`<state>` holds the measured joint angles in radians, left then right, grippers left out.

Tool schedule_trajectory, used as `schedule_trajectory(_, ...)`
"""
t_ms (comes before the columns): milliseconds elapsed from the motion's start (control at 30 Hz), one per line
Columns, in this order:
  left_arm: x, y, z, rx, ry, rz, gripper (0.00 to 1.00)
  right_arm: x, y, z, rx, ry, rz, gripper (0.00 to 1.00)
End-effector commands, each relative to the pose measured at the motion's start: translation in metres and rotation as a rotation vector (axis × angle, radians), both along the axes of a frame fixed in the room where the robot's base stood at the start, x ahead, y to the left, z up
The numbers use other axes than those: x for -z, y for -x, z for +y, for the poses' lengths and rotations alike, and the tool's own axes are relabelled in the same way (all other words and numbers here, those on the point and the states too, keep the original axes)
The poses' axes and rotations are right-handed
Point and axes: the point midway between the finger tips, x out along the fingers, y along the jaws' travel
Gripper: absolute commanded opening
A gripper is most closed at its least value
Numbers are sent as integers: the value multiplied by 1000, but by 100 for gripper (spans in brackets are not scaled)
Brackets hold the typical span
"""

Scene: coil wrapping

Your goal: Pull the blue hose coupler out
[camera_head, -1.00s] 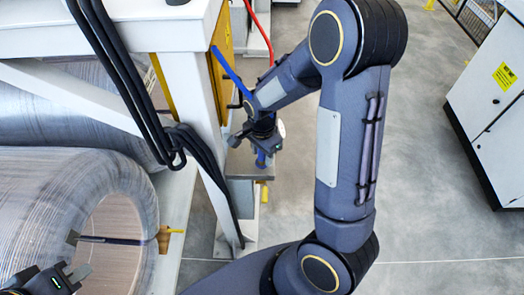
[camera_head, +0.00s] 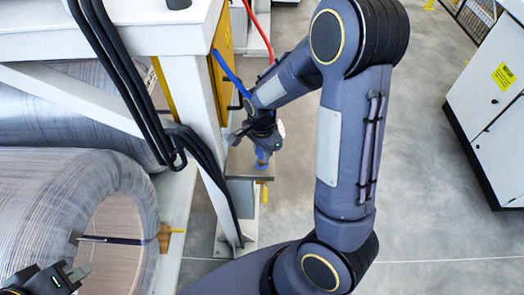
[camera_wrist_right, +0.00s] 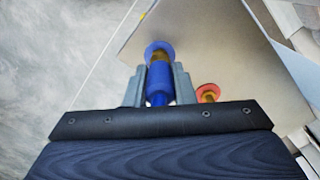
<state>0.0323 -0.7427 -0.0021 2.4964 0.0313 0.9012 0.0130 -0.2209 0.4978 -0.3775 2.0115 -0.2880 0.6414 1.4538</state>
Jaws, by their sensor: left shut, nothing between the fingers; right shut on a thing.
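The blue hose coupler (camera_wrist_right: 159,82) sits between the two grey fingers of my right gripper (camera_wrist_right: 159,88) in the right wrist view. My right gripper is shut on it. A brass part shows between the coupler's body and a blue ring (camera_wrist_right: 157,47) at the metal plate (camera_wrist_right: 220,45). I cannot tell whether coupler and brass part are still joined. In the head view my right gripper (camera_head: 262,147) is above the small plate, with the blue ring (camera_head: 262,165) below it. My left gripper (camera_head: 69,275) is shut and empty at the lower left, by the coil.
A red-ringed brass fitting (camera_wrist_right: 208,93) is on the same plate, right of the coupler. A blue hose (camera_head: 228,68) and a red hose (camera_head: 262,35) hang behind. The white frame (camera_head: 190,85) and wrapped coil (camera_head: 55,205) stand left. Open floor (camera_head: 430,225) lies right.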

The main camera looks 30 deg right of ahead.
Motion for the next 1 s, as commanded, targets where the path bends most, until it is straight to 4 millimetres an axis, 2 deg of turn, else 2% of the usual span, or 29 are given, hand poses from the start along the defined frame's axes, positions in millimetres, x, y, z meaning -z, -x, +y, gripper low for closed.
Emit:
schedule_trajectory(700, -25, 0, 0, 0, 0, 0, 0, -30, 0, 0, 0, 0, 0, 0)
schedule_trajectory(1000, -25, 0, 0, 0, 0, 0, 0, -31, 0, 0, 0, 0, 1, 0)
